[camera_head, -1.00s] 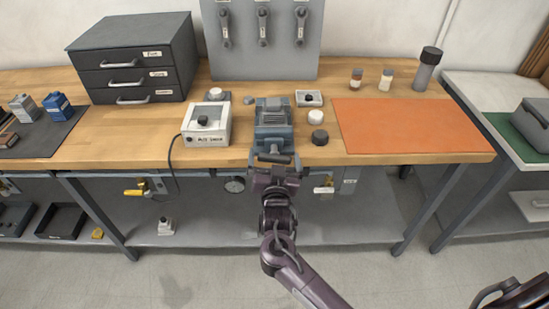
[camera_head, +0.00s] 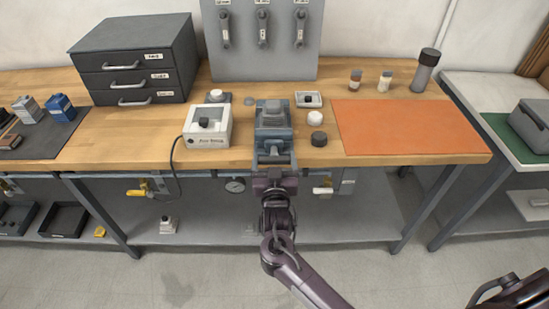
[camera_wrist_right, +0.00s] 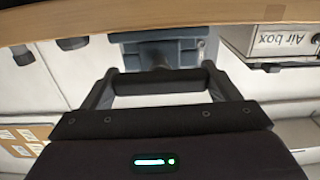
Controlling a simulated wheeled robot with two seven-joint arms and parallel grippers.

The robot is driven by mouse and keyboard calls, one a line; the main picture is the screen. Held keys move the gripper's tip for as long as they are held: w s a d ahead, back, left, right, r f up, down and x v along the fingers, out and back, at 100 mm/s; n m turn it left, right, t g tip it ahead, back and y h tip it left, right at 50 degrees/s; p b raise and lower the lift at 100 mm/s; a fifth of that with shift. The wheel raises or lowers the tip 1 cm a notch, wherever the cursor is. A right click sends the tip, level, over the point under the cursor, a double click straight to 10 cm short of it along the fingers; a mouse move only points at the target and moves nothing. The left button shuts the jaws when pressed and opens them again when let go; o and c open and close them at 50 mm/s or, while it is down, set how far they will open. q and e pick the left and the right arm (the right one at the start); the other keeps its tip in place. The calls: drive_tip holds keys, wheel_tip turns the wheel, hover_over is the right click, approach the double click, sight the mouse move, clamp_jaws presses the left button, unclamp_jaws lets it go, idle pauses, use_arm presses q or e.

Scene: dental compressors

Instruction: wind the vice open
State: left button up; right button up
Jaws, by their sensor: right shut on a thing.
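The vice (camera_head: 273,118) is a blue-grey block at the front edge of the wooden bench, with a grey top part. My right gripper (camera_head: 275,172) is at its front, just below the bench edge. In the right wrist view the gripper (camera_wrist_right: 160,84) is shut on the dark horizontal handle bar (camera_wrist_right: 158,84), which spans between the fingers. Behind it the vice's blue-grey body (camera_wrist_right: 180,52) shows in part, with the screw going into it. How far apart the vice jaws stand is hard to tell. My left gripper is not in view.
A white box with a black knob (camera_head: 207,126) stands left of the vice. A dark round piece (camera_head: 319,139) and a white round piece (camera_head: 315,118) stand close to its right. An orange mat (camera_head: 405,127) lies bare further right. A gauge (camera_head: 235,185) hangs under the bench edge.

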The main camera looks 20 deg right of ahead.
drive_tip(key=o, duration=0.9)
drive_tip(key=shift+s, duration=0.1)
drive_tip(key=b+v, duration=0.1)
drive_tip(key=v, duration=0.6)
drive_tip(key=shift+s, duration=0.3)
drive_tip(key=shift+a, duration=0.15)
